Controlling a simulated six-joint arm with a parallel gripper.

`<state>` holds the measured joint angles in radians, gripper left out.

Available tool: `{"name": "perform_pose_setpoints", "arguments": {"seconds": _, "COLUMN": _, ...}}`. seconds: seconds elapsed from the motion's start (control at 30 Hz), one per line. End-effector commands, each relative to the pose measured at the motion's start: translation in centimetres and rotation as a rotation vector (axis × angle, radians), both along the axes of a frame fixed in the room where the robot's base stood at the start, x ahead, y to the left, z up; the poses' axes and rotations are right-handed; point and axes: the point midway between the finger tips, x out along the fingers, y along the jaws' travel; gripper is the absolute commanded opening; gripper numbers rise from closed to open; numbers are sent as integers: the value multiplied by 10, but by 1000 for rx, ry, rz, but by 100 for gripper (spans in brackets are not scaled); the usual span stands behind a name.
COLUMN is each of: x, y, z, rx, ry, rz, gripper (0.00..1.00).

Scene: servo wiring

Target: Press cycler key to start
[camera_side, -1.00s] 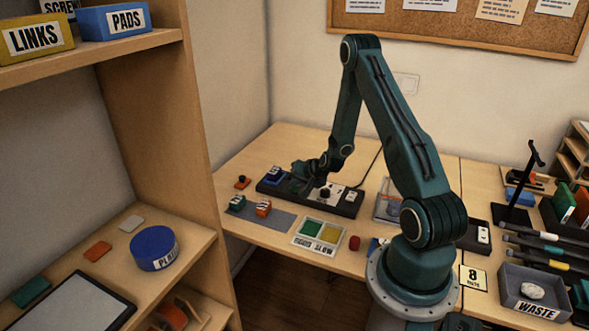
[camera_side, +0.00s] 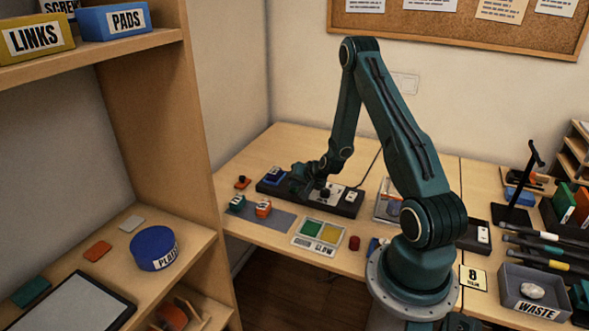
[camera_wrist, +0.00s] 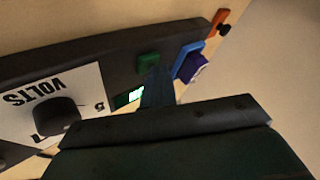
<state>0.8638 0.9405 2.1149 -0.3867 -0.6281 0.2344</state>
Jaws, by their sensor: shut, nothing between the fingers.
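The cycler is a long dark box (camera_side: 347,209) on the table. It has a white panel (camera_wrist: 25,88) marked VOLTS with a black knob (camera_wrist: 57,115), which also shows in the side view (camera_side: 325,192). A green key (camera_wrist: 149,61) sits on its top, beside a small lit green-and-white display (camera_wrist: 131,96). My gripper (camera_wrist: 157,76) is shut and empty, its fingertips right at the near edge of the green key. I cannot tell whether they touch it. In the side view my gripper (camera_side: 297,188) is low over the box and hides the key.
A blue holder (camera_wrist: 187,59) with a blue-purple block stands at the box's end, close to my fingertips. An orange piece with a black knob (camera_side: 242,182) lies beyond it. A grey mat (camera_side: 275,221) and a green-and-yellow tray (camera_side: 318,236) lie in front.

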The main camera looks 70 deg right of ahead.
Motion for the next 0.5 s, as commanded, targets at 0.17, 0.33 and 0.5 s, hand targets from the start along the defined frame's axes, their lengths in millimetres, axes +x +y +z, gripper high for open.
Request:
{"name": "perform_pose_setpoints", "arguments": {"seconds": 0.17, "x": 0, "y": 1, "z": 1, "rx": 1, "ry": 2, "rz": 1, "gripper": 0}}
{"name": "perform_pose_setpoints", "arguments": {"seconds": 0.33, "x": 0, "y": 1, "z": 7, "rx": 1, "ry": 2, "rz": 1, "gripper": 0}}
{"name": "perform_pose_setpoints", "arguments": {"seconds": 0.5, "x": 0, "y": 1, "z": 14, "rx": 1, "ry": 0, "rz": 1, "gripper": 0}}
